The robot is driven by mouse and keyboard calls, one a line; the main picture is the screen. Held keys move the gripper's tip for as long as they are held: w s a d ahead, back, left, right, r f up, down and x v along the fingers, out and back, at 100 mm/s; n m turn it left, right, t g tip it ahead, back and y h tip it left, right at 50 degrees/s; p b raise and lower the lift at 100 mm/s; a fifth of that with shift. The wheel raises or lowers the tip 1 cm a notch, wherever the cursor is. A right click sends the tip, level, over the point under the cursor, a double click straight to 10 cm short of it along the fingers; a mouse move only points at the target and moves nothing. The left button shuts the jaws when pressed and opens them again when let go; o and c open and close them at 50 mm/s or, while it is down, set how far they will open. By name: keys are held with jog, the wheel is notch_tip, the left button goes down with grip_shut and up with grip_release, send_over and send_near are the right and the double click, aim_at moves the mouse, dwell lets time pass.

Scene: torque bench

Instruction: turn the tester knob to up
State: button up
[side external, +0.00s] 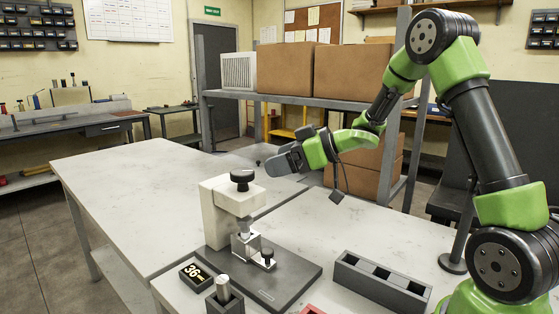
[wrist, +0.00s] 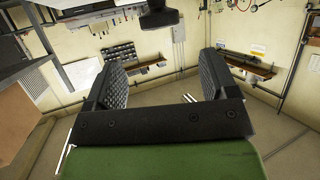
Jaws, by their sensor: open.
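The tester is a cream-coloured stand (side external: 222,208) on a dark base plate (side external: 290,272) on the bench in the side external view. A black knob (side external: 242,177) sits on top of it, and a smaller black knob (side external: 267,253) is low on the metal fixture (side external: 248,245). I cannot tell which way either knob points. My gripper (side external: 272,165) is in the air just right of and slightly above the top knob, apart from it, its jaws pointing left. In the wrist view my gripper (wrist: 162,62) is open and empty, and no tester shows there.
A dark compartment tray (side external: 380,284) stands to the right. Cardboard boxes (side external: 350,72) fill a shelf behind my arm. The bench's left part is clear.

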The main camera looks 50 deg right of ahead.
aim_at(245, 172)
jog(key=x, duration=1)
jog(key=shift+s+f, duration=0.1)
jog(key=c, duration=0.9)
